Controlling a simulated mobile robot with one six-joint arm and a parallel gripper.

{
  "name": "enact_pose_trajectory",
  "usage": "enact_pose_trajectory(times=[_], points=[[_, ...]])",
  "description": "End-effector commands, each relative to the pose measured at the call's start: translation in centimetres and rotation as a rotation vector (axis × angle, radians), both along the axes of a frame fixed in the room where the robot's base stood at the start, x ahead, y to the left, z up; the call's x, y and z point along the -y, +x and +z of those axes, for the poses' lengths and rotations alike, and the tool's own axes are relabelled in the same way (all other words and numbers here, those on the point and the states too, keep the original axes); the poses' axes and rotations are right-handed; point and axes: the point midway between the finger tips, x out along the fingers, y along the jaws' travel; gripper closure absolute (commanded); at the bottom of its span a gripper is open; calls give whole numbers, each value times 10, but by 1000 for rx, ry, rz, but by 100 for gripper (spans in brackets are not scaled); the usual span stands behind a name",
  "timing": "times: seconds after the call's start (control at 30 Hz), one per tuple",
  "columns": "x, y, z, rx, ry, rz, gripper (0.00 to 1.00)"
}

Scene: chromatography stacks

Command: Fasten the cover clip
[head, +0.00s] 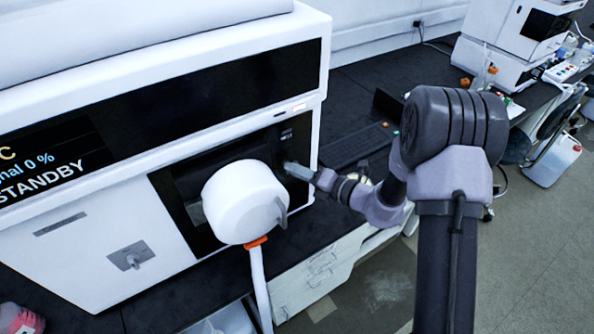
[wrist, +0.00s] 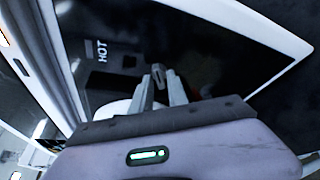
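The large white rounded cover (head: 235,200) sits at the front of the dark recess in the instrument. A small grey lever (head: 282,213) stands on its right side and may be the cover clip. My gripper (head: 289,168) is to the upper right of this lever, its tips close to the dark panel. In the wrist view, the two pale fingers of my gripper (wrist: 158,82) stand apart, with a small grey piece (wrist: 157,73) at or just beyond their tips. I cannot tell what this piece is. A white curved edge (wrist: 112,109) shows beside the left finger.
The white instrument (head: 105,235) has a display reading STANDBY. An orange collar (head: 256,241) and white tube hang below the cover. A black keyboard (head: 355,143) lies on the dark bench behind my arm. A HOT label (wrist: 102,51) marks the panel.

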Motion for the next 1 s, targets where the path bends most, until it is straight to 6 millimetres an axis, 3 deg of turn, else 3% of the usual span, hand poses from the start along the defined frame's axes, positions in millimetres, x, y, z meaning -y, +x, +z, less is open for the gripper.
enact_pose_trajectory(times=[0.1, 0.57, 1.0], points=[[0, 0, 0, 0, 0, 0, 100], [-1, 0, 1, 22, -30, 1, 100], [-3, -1, 4, 203, -295, 1, 100]])
